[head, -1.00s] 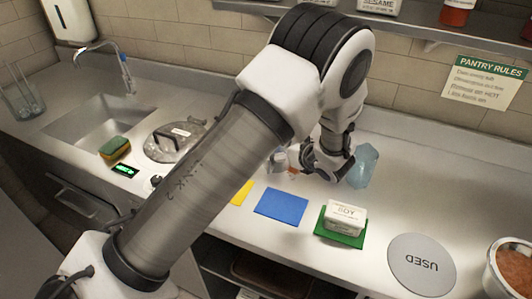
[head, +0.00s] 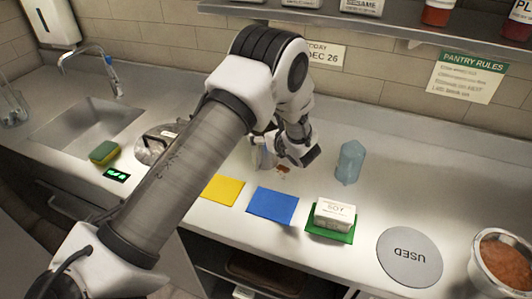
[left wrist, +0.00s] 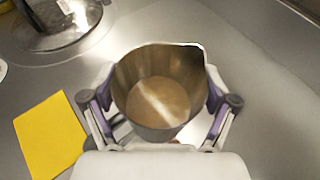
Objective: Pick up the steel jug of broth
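The steel jug (head: 262,152) stands on the counter behind the yellow and blue mats, partly hidden by my left gripper in the head view. In the left wrist view I look down into the jug (left wrist: 160,62), which holds tan broth (left wrist: 158,102). My left gripper (left wrist: 160,98) has one finger on each side of the jug, spread about as wide as it. I cannot tell whether the pads touch its wall. In the head view the left gripper (head: 290,152) is low at the jug's right side. My right gripper is not in view.
A blue translucent bottle (head: 350,162) stands to the right of the jug. In front lie a yellow mat (head: 222,190), a blue mat (head: 272,204) and a green mat (head: 322,234) bearing a soy tub (head: 335,212). A lidded pot (head: 150,150) stands left.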

